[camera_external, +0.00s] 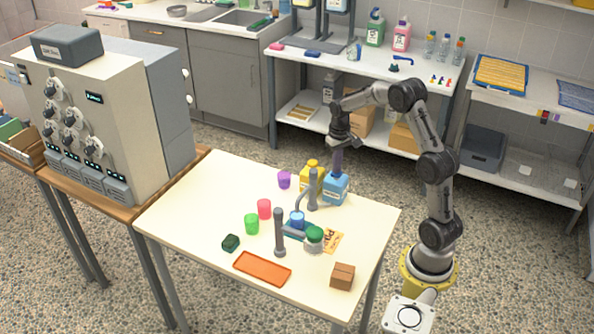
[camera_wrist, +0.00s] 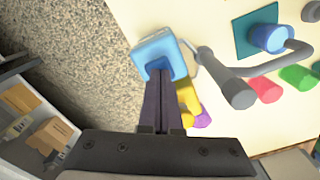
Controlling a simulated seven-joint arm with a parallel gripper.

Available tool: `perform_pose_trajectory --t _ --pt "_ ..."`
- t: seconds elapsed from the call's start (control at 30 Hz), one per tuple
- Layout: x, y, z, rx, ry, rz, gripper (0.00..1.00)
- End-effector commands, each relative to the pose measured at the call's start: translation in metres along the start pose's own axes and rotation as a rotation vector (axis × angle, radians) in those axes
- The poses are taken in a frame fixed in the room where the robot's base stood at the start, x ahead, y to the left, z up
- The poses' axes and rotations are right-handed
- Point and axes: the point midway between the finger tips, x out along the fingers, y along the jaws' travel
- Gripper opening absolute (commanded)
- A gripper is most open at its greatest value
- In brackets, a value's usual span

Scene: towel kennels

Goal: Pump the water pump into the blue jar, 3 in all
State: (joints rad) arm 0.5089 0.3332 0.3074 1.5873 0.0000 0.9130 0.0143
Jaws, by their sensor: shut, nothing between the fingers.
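A blue block-shaped dispenser (camera_external: 335,189) stands near the table's far right edge; it also shows in the wrist view (camera_wrist: 155,46). My gripper (camera_external: 337,172) is shut and empty, pointing down over its top. In the wrist view, the closed fingertips (camera_wrist: 160,78) overlap the dispenser's dark blue top; whether they touch it I cannot tell. A small blue jar (camera_external: 297,218) stands on a teal mat (camera_external: 291,232), and shows in the wrist view (camera_wrist: 270,38). A grey post with a curved spout (camera_external: 312,190) stands between dispenser and jar, the spout reaching over the jar.
A yellow dispenser (camera_external: 306,180) stands close beside the blue one. A second grey post (camera_external: 279,235) and a green-lidded jar (camera_external: 314,239) stand nearer. Purple (camera_external: 284,180), red (camera_external: 264,209) and green (camera_external: 252,224) cups are left. An orange tray (camera_external: 262,269) and brown box (camera_external: 343,276) lie in front.

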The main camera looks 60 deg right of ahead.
Motion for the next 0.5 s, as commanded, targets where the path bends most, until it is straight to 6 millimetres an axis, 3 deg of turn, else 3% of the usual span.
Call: perform_pose_trajectory --t 0.5 --pt "-0.024 0.000 0.000 0.000 -0.001 0.000 0.00"
